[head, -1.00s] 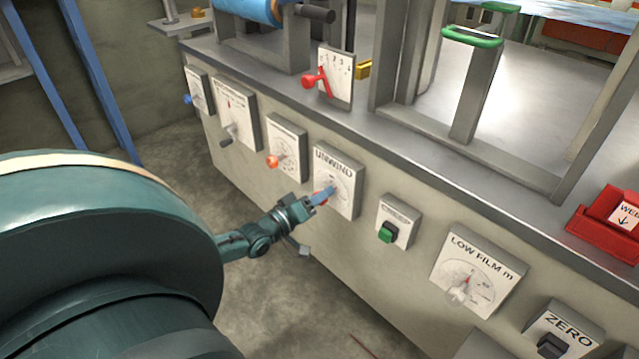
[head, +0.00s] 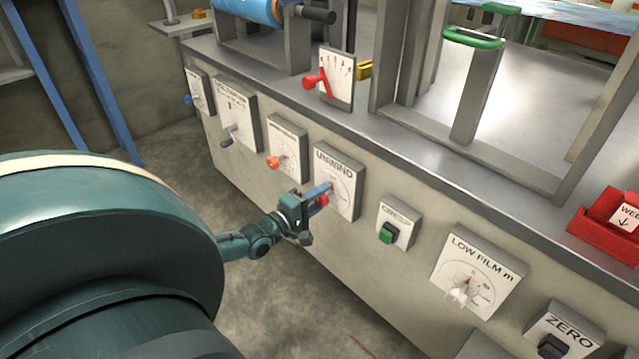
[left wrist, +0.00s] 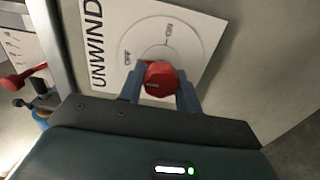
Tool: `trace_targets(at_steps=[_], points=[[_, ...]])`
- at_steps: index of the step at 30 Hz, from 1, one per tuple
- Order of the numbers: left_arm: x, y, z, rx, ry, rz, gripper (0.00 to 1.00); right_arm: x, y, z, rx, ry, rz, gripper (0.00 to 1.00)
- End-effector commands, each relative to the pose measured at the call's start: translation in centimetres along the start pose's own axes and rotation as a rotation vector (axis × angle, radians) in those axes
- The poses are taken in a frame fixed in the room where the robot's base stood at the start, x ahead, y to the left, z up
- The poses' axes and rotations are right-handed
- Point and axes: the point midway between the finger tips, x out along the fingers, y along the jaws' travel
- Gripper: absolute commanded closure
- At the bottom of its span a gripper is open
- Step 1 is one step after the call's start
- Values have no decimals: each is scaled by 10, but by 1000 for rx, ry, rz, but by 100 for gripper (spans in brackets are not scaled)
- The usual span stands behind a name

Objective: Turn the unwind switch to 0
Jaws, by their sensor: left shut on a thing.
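The unwind switch is a white plate (head: 340,170) marked UNWIND on the front of the grey machine. Its red knob (left wrist: 160,79) shows in the left wrist view between the blue fingers, over a dial ring with small markings. In the head view a bit of the red knob (head: 323,200) shows beside the fingers. My left gripper (head: 325,193) is shut on the red knob; in the left wrist view its fingers (left wrist: 161,88) lie on either side of it. The knob's pointer is hidden, so its setting cannot be read. My right gripper is not in view.
A box with an orange knob (head: 272,162) is left of the switch. A red-handled lever plate (head: 338,78) stands above on the machine's top. Floor in front is clear.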

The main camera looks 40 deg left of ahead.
Motion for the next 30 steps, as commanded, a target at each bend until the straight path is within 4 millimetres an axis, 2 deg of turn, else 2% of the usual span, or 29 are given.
trace_targets(at_steps=[16, 17, 18, 24, 30], points=[[0, 0, 1, -29, -1, 0, 89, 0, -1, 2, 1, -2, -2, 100], [0, 0, 1, -29, -1, 0, 66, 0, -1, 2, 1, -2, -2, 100], [0, 0, 1, -29, -1, 0, 62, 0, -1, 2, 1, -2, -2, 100], [0, 0, 0, -27, -1, 0, 46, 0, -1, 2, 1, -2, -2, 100], [0, 0, 0, -26, 0, 0, 45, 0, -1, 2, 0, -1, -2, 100]])
